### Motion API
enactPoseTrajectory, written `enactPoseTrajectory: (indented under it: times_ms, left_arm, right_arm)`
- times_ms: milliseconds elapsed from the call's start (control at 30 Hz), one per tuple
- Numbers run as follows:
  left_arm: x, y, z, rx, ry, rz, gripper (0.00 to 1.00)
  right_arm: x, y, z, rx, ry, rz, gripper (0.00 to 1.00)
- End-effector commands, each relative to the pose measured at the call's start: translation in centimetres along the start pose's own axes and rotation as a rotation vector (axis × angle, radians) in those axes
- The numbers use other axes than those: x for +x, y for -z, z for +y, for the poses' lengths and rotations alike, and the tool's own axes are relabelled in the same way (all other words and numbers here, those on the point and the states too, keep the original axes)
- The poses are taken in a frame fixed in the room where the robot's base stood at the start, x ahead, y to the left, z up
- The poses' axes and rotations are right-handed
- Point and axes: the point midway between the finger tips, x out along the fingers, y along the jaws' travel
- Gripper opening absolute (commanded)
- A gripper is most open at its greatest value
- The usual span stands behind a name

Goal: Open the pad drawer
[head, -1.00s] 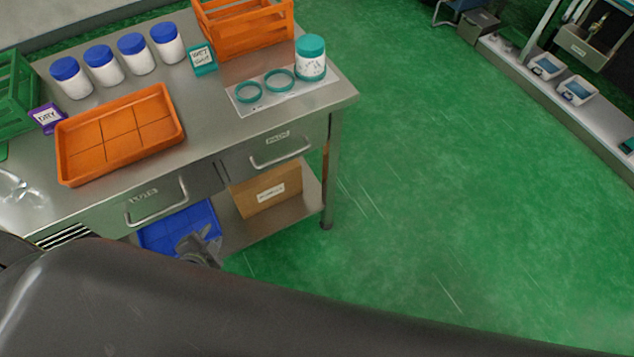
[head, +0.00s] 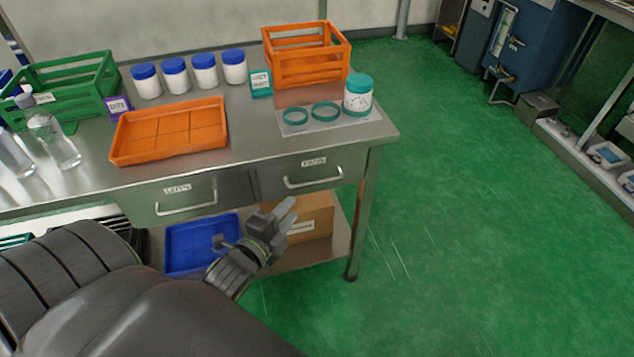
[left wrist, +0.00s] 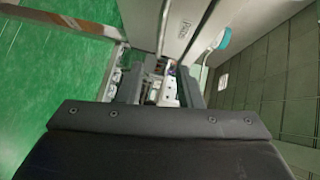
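The pad drawer (head: 270,180) is shut under the right end of the steel table, with its PADS label and a bar handle (head: 313,182) on the front. My left gripper (head: 286,214) is below and slightly left of that handle in the head view, apart from it, in front of the lower shelf. In the left wrist view its two fingers (left wrist: 157,88) stand apart, and the pale drawer front (left wrist: 185,35) with its label is beyond them. Nothing is clearly held between the fingers. My right gripper is not in view.
A second drawer (head: 150,208) is to the left. A cardboard box (head: 318,213) and a blue tray (head: 185,255) are on the lower shelf, close to my arm. A table leg (head: 362,220) stands at right. The green floor (head: 480,240) beyond is clear.

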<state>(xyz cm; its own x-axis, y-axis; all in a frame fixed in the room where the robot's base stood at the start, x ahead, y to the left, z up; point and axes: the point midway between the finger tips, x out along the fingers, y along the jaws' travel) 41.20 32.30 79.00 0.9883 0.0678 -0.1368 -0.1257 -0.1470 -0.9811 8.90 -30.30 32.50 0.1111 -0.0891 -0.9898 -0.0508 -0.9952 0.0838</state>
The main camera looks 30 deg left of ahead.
Motion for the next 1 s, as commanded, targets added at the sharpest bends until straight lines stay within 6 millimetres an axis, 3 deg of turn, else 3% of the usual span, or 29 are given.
enactPoseTrajectory:
  times_ms: [400,600,800,1000]
  left_arm:
    - [7.9,0.0,0.0,-0.002,0.001,0.001,0.33]
    - [11.0,0.0,0.1,-0.001,-0.001,0.000,0.33]
    - [12.5,0.0,0.0,-0.001,-0.001,0.000,0.33]
    - [12.8,0.0,0.1,-0.001,-0.002,0.000,0.33]
  right_arm:
    - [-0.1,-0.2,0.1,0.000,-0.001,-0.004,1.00]
    - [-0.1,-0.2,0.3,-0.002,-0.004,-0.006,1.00]
    - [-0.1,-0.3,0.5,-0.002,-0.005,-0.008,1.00]
    - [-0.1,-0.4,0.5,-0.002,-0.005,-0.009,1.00]
